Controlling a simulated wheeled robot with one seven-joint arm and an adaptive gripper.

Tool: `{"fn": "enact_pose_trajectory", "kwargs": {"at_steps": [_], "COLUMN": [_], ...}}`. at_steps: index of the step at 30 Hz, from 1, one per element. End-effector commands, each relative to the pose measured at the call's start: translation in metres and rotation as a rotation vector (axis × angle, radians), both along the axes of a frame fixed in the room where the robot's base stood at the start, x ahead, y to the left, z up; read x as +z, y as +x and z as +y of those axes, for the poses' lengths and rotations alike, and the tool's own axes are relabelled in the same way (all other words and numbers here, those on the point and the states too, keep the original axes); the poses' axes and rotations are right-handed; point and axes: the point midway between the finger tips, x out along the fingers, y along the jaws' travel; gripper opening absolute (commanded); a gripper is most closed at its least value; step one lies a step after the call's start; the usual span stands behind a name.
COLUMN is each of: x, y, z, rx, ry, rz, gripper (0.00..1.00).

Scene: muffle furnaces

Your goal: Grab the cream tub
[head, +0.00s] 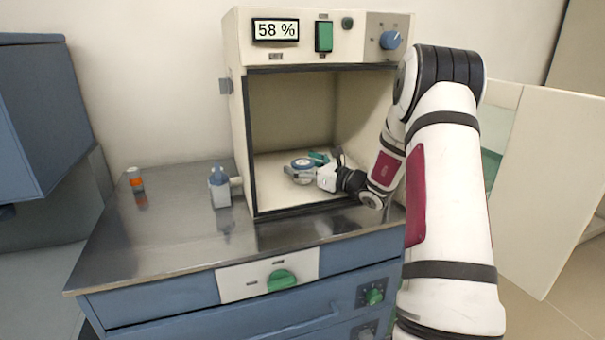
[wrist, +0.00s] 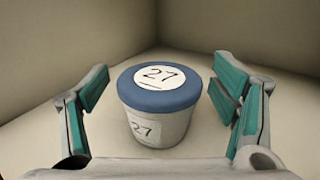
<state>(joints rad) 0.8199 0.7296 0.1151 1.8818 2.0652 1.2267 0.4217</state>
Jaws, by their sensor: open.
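The cream tub (wrist: 162,127) stands upright on the furnace floor, with a blue lid and "27" labels on its lid and front. In the wrist view it sits between the two teal-padded fingers of my gripper (wrist: 162,107), with a gap on each side. The fingers are open and do not touch it. In the head view the tub (head: 301,165) shows small inside the furnace chamber, partly hidden by my gripper (head: 312,168), which reaches in from the right.
The furnace (head: 240,130) has its door (head: 550,190) swung open at the right. An orange bottle (head: 136,180) and a grey-blue bottle (head: 219,188) stand on the metal counter (head: 170,245) at the left.

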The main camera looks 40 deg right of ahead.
Motion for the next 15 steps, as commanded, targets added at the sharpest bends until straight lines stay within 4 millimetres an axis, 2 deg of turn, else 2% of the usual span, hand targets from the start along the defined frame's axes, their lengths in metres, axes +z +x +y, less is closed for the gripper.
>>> {"fn": "enact_pose_trajectory", "kwargs": {"at_steps": [4,11,12,15], "x": [0.0002,0.0002,0.0002,0.0006], "y": [-0.0004,-0.0006,-0.0007,-0.0006], "z": [-0.0002,-0.0001,-0.0002,-0.0002], "rx": [0.0,0.0,0.0,0.0], "ry": [0.0,0.0,0.0,0.0], "rz": [0.0,0.0,0.0,-0.001], "gripper": [0.78,0.26,0.23,0.23]}}
